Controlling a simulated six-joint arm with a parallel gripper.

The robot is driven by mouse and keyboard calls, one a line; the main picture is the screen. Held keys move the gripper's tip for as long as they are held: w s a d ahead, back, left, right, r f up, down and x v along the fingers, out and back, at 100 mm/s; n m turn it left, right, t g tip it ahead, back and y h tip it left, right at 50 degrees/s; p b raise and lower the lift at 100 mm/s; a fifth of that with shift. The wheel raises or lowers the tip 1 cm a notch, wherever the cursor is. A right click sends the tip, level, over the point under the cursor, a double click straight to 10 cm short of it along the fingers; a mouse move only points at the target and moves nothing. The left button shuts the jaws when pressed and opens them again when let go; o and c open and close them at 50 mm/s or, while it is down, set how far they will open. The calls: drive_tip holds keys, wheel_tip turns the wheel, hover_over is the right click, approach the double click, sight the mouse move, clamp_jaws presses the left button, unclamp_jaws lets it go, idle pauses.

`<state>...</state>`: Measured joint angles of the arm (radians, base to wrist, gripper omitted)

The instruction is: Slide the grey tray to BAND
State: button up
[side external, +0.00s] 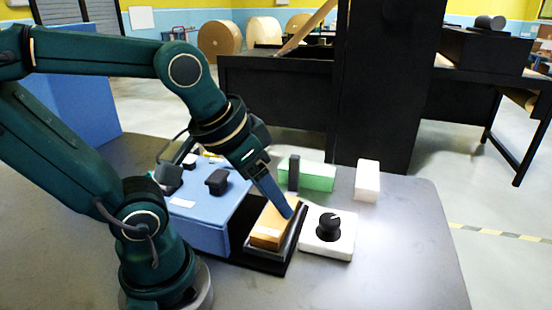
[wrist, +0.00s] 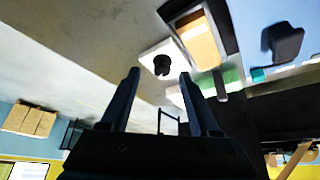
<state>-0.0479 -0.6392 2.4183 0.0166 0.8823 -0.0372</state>
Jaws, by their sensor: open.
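A dark tray (side external: 297,237) lies on the table beside a blue box, with a tan block (side external: 267,230) in it. In the wrist view the tray's rim (wrist: 172,9) frames the tan block (wrist: 198,42). No label reading BAND can be made out. My gripper (side external: 288,213) appears over the tray's right side in the side view; I cannot tell whether it touches. In the wrist view my gripper (wrist: 163,80) is open, its two fingers apart with nothing gripped between them, and the tray lies beyond the fingertips.
A white block with a black knob (side external: 329,226) stands right of the tray. The blue box (side external: 205,225) with black knobs is on its left. A green block (side external: 318,175) and a white block (side external: 367,180) stand behind. The table's right end (side external: 415,245) is clear.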

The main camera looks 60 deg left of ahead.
sight(294, 157)
drive_tip(key=w+a+f+n+y, duration=0.1)
drive_tip(key=w+a+f+n, duration=0.1)
drive_tip(key=w+a, duration=0.3)
drive_tip(key=w+a+f+n+g, duration=0.1)
drive_tip(key=w+a+f+n, duration=0.1)
drive_tip(key=w+a, duration=0.3)
drive_tip(key=w+a+f+n+g+y, duration=0.1)
drive_tip(key=w+a+n, duration=0.3)
drive_tip(key=a, duration=0.4)
drive_tip(key=shift+w+a+f+y, duration=0.3)
drive_tip(key=shift+w+f, duration=0.2)
drive_tip(key=shift+w, duration=0.1)
drive_tip(key=shift+w+a+f, duration=0.15)
drive_tip(key=shift+a+f, duration=0.2)
drive_tip(key=shift+f, duration=0.15)
drive_tip(key=shift+x, duration=2.25)
clamp_jaws()
